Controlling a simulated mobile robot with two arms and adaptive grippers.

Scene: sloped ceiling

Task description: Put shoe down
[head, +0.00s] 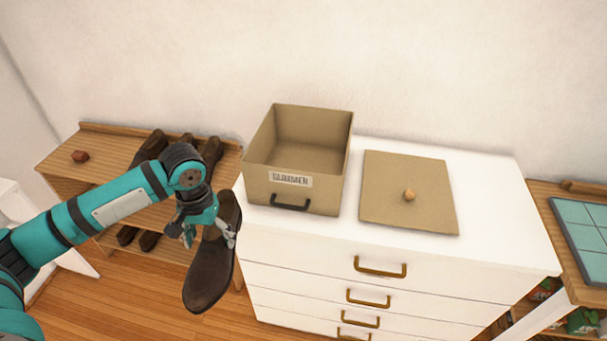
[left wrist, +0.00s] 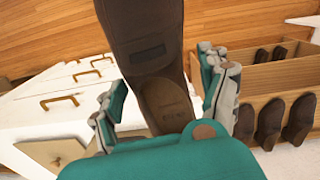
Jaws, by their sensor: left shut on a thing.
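A dark brown shoe (head: 211,265) hangs toe down in my left gripper (head: 208,232), in front of the wooden shoe rack and just left of the white dresser. The gripper is shut on the shoe near its heel end. The shoe appears to be in the air, clear of the floor. My right gripper is in neither view.
The shoe rack (head: 110,148) holds several dark shoes on its top and lower shelf, and a small reddish-brown object (head: 80,156). The white dresser (head: 500,200) carries an open, empty-looking cardboard box (head: 262,185) and its lid (head: 385,205). Wooden floor (head: 140,305) is clear in front.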

